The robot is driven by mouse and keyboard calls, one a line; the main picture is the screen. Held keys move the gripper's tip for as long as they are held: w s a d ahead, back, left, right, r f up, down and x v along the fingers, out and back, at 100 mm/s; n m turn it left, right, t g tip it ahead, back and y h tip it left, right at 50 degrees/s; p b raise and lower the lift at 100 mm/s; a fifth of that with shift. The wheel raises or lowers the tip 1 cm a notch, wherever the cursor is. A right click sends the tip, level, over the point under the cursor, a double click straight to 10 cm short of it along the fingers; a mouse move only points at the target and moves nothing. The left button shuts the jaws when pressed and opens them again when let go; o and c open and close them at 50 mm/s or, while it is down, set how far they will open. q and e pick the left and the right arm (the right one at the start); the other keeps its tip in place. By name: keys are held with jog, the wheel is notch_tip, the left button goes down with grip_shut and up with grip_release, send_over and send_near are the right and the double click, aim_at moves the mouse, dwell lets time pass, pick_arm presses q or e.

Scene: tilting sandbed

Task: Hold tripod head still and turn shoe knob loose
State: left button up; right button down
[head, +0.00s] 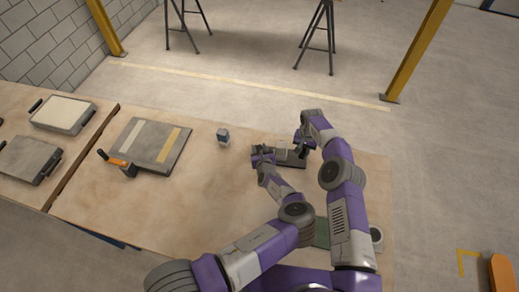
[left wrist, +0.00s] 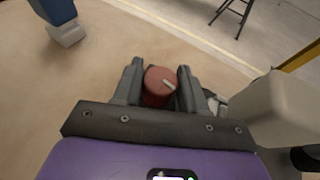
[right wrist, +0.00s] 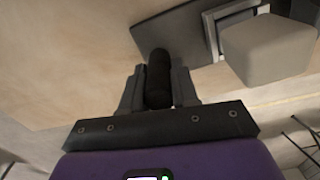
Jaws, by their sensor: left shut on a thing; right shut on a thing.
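The tripod head (head: 291,158) sits on a dark base at the far right part of the bench, partly hidden by my arms. Its pale block shows in the left wrist view (left wrist: 285,105) and the right wrist view (right wrist: 268,48). My right gripper (head: 303,143) reaches over from the right and is shut on a black, rounded bar (right wrist: 158,78), which looks like the head's handle. The knob is hidden in the head view.
A striped grey board (head: 135,158) and an orange-handled tool (head: 119,164) lie further left. A green mat (head: 321,233) and a pale cup (head: 376,236) are near my right arm. Bench between is clear.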

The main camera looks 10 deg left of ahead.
dwell(0.6)
pick_arm(q)
jog(key=o, duration=1)
jog(key=shift+d, duration=0.1)
